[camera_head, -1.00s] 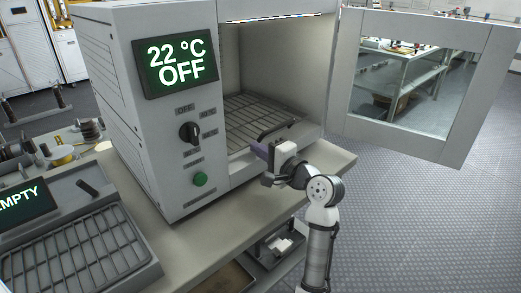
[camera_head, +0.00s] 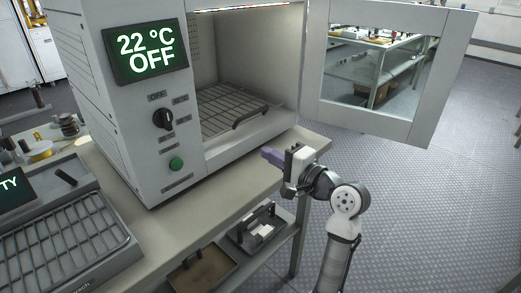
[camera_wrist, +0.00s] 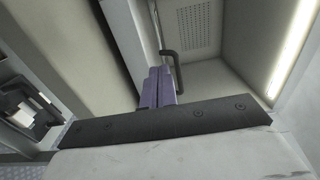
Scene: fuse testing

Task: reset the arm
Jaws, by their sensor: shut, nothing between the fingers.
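My gripper (camera_head: 270,156) is in front of the open oven (camera_head: 150,110), just outside its lower right front edge and above the bench edge. Its purple fingers are together with nothing between them, and they also show in the wrist view (camera_wrist: 157,88). The oven's wire rack (camera_head: 225,108) with its dark handle (camera_head: 250,115) sits inside the chamber, apart from the gripper. The handle also shows beyond the fingers in the wrist view (camera_wrist: 176,65).
The oven door (camera_head: 385,70) stands wide open to the right. The oven display (camera_head: 147,52) reads 22 °C OFF. A rack tray (camera_head: 65,240) is at the lower left on the bench (camera_head: 225,205). Trays with items sit on a lower shelf. The floor at right is clear.

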